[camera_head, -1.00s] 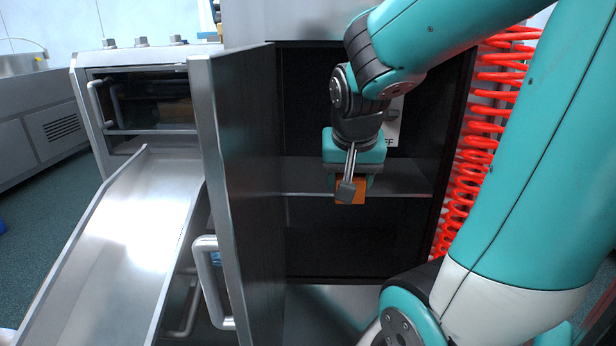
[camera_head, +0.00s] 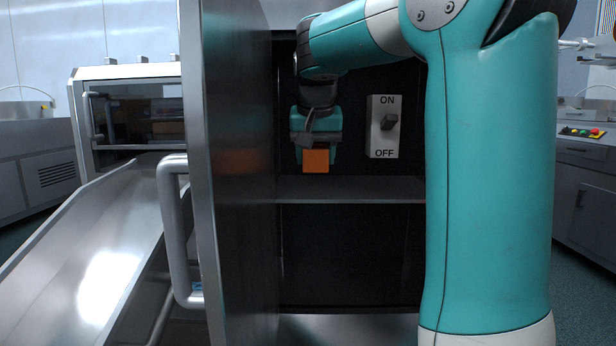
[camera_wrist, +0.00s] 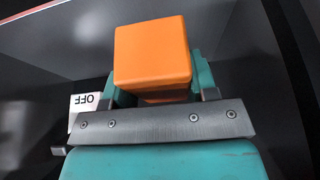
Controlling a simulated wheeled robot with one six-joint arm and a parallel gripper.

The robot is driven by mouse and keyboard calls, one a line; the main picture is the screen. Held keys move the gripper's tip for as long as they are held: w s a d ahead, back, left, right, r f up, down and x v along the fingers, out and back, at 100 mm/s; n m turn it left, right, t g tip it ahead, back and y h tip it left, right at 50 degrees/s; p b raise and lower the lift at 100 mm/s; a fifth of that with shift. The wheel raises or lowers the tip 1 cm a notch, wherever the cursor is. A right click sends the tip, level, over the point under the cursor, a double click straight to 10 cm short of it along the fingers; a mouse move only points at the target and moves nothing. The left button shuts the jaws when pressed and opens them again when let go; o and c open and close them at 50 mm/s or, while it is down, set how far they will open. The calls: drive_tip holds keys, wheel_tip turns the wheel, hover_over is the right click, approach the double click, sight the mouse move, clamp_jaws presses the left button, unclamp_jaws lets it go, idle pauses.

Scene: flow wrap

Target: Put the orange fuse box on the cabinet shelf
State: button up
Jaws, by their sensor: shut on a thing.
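The orange fuse box (camera_head: 316,161) is a small orange block held in my gripper (camera_head: 316,148), inside the open cabinet. It also shows large in the wrist view (camera_wrist: 152,52), between the jaws of my gripper (camera_wrist: 152,92). The cabinet shelf (camera_head: 350,190) is a dark horizontal board below the block. The block's lower edge appears slightly above the shelf, with a small gap in the head view. Part of the block is hidden by the jaws.
The open cabinet door (camera_head: 240,170) with its handle (camera_head: 176,235) stands left of my gripper. An ON/OFF switch (camera_head: 383,126) is on the back wall, right of the block. A metal chute (camera_head: 90,250) lies left of the door. The shelf's right part is bare.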

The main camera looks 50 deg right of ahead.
drive_tip(key=w, duration=0.1)
drive_tip(key=w+d, duration=0.1)
drive_tip(key=w, duration=0.1)
drive_tip(key=shift+w+d, duration=0.3)
drive_tip(key=shift+d, duration=0.1)
drive_tip(key=shift+f+b, duration=1.45)
drive_tip(key=shift+f, duration=0.3)
drive_tip(key=shift+f+b, duration=0.3)
drive_tip(key=shift+f, duration=0.25)
drive_tip(key=shift+f, duration=0.1)
drive_tip(key=o, duration=1)
drive_tip(key=shift+c, duration=0.2)
